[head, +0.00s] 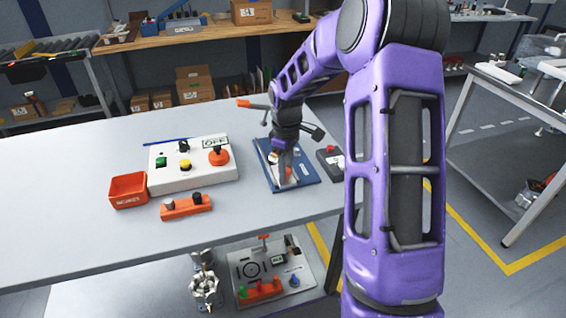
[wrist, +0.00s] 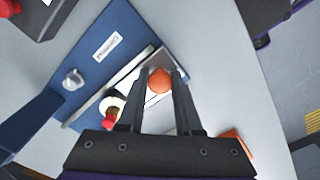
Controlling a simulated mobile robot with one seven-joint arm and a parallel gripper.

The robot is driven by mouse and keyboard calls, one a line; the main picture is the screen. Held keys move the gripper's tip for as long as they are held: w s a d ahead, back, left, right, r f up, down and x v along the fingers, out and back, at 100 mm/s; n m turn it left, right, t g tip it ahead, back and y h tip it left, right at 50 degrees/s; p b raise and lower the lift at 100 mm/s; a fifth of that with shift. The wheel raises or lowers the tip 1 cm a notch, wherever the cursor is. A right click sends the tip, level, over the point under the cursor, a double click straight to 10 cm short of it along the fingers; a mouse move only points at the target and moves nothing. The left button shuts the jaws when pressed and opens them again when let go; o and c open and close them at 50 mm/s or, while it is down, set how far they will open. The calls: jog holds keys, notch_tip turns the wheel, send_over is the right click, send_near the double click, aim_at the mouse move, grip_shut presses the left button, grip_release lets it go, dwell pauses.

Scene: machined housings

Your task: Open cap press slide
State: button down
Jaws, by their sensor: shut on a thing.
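The cap press is a blue plate (head: 307,177) on the table, and the plate (wrist: 88,50) fills the upper left of the wrist view. A pale metal slide with rails (wrist: 118,84) runs slantwise across it. A round orange knob (wrist: 159,80) sits on the slide. My gripper (wrist: 158,76) is shut on this knob, one finger on each side. In the head view my gripper (head: 286,172) is over the middle of the plate and hides part of the slide. A white round piece with a red top (wrist: 112,112) is beside the left finger.
A dark box with a red button (head: 329,160) is just right of the plate. The table's front right is clear.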

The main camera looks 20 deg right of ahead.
jog(key=shift+s, duration=0.6)
jog(key=c, duration=0.6)
grip_release()
notch_tip(320, 180, up, 18)
jog(key=shift+f+p, duration=0.25)
jog(key=shift+p, duration=0.8)
